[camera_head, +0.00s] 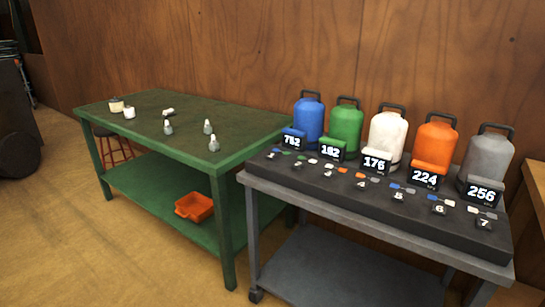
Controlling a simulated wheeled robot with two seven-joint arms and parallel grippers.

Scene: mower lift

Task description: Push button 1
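Button 1 (271,156) is a small dark block at the left end of a row of several numbered buttons. The row runs along the front of a black panel (375,222) on a grey cart. A small two-coloured tag (280,150) lies just behind button 1. Its number is small and hard to read. Button 2 (298,163) is the neighbour on its right, and button 7 (484,224) ends the row. Neither of my grippers is in view, and nothing touches the buttons.
Behind the buttons stand blue (309,120), green (346,128), white (388,135), orange (436,146) and grey (487,156) canisters with number displays. A green table (180,125) with small items stands to the left. An orange bin (194,207) sits on its shelf. Open floor lies in front at left.

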